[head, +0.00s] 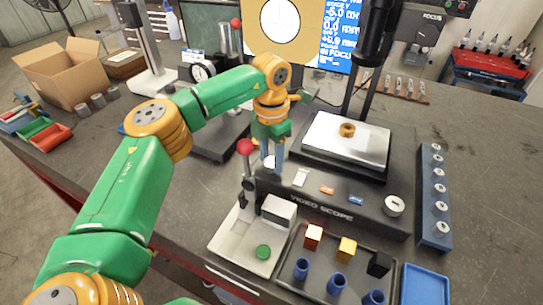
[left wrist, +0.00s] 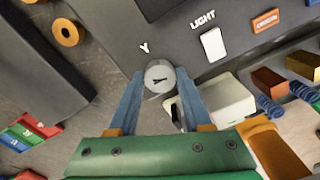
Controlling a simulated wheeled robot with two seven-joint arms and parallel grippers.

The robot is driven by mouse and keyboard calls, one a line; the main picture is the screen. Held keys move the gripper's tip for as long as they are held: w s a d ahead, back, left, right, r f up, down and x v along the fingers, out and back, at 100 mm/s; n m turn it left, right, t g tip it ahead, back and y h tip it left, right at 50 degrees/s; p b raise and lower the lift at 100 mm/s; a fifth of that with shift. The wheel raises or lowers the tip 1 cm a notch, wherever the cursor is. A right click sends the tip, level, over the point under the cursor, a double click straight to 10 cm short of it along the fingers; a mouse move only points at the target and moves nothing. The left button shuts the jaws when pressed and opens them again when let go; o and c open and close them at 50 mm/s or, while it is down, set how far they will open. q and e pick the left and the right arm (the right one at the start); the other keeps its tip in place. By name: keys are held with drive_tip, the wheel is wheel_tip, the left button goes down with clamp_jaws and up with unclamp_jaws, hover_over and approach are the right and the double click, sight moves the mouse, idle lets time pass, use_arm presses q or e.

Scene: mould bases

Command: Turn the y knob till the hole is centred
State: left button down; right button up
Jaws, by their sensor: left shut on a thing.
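The y knob (left wrist: 160,74) is a round, pale grey knob with a dark pointer mark, beside a white "Y" label on the dark video scope base. My left gripper (left wrist: 160,84) is shut on it, one blue finger on each side. In the head view my left gripper (head: 271,158) reaches down to the scope's left front, largely hiding the knob. A brass ring (head: 347,130) lies on the scope's pale stage (head: 325,148). The screen (head: 300,48) shows a white round hole with crosshair lines in an orange field, beside blue readout text, partly cut off. My right gripper is not in view.
Light and other switches and another knob (head: 394,206) line the scope front. A small press with a red ball handle (head: 246,147) stands close to my left gripper. A tray with coloured blocks (head: 290,280) lies in front. A blue knob rack (head: 436,190) stands at right.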

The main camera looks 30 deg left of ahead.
sight(271, 162)
use_arm(q)
drive_tip(key=shift+n, duration=1.1)
drive_tip(key=shift+c, duration=1.7)
unclamp_jaws()
drive_tip(key=shift+r, duration=0.1)
wheel_tip(271, 162, up, 7)
drive_tip(key=shift+b, duration=0.4)
